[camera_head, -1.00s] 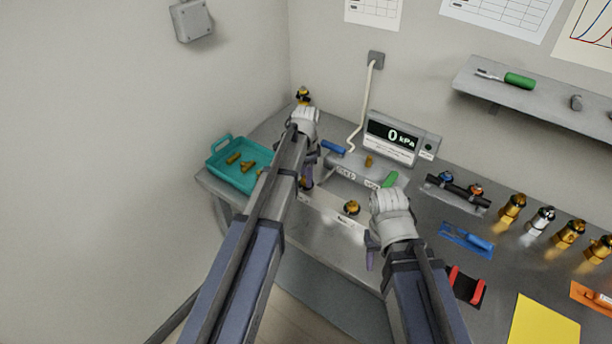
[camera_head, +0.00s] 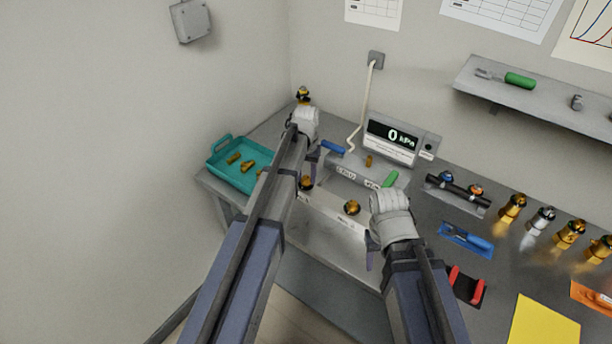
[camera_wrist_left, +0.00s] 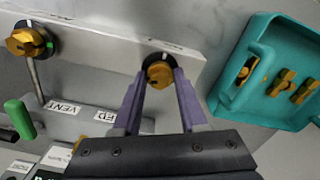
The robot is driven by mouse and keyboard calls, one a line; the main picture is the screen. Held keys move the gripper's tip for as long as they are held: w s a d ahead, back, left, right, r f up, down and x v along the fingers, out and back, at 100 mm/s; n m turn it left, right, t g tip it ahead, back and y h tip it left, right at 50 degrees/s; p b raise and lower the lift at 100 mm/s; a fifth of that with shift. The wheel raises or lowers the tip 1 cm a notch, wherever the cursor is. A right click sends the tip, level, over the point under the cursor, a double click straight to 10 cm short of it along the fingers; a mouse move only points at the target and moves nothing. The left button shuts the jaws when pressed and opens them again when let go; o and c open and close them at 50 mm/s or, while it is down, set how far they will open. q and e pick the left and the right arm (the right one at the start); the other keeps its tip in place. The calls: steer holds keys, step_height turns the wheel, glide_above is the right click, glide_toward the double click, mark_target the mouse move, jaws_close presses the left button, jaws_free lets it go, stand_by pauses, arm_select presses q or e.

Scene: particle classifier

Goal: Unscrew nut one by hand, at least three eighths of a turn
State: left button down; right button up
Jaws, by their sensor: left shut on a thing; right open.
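A brass nut (camera_head: 306,183) sits on a black round fitting on the left part of the pale panel (camera_head: 325,208). In the left wrist view the nut (camera_wrist_left: 159,74) lies between the purple fingers of my left gripper (camera_wrist_left: 158,84), which is shut on it. A second brass nut (camera_head: 352,208) is further right on the panel and also shows in the left wrist view (camera_wrist_left: 22,42). I cannot read which nut is number one. My right gripper (camera_head: 370,252) is open and empty in front of the bench, right of the second nut; its fingers are partly hidden.
A teal tray (camera_head: 213,166) with several brass parts stands at the left. A gauge (camera_head: 390,140) reading 0 kPa stands behind the panel. A green handle (camera_head: 390,179) and a blue handle (camera_head: 333,147) are close by. Several brass and silver fittings and tools fill the right side.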

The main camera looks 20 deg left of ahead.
mark_target(306, 177)
arm_select(q)
steer(key=n, duration=0.5)
steer(key=shift+s+n, duration=0.1)
steer(key=shift+n, duration=2.3)
steer(key=shift+c, duration=2.2)
jaws_free()
step_height(306, 177, up, 8)
steer(key=p, duration=0.8)
steer(key=shift+f, duration=0.1)
